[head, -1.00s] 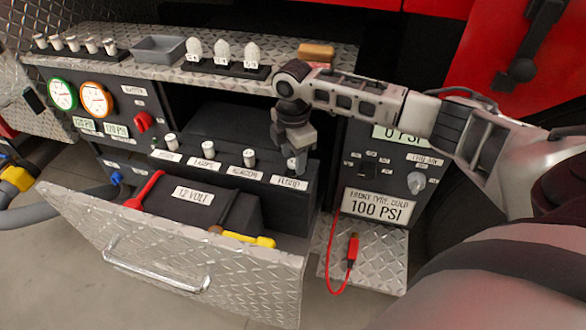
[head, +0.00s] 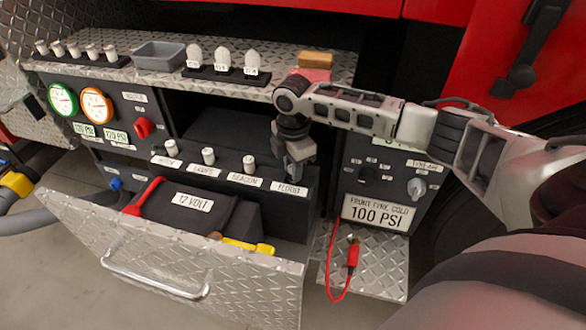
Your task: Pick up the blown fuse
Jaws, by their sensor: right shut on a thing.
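A black fuse panel (head: 230,167) in the middle has a row of pale cylindrical fuses above white labels. One fuse (head: 170,147) is at the left, one fuse (head: 208,155) at the LAMPS label, and one fuse (head: 248,163) at the BEACON label. My right gripper (head: 297,168) points down at the FLOOD position and is shut on the fuse there. Its fingers hide nearly all of that fuse, so I cannot tell whether it is still seated. My left gripper is not in view.
Spare fuses (head: 75,50), a grey tray (head: 159,56) and several white bulbs (head: 222,58) stand on the shelf above. The open drawer (head: 180,262) below holds a 12 VOLT battery (head: 185,215) and yellow-handled tool (head: 247,246). A red cable (head: 352,257) hangs at right.

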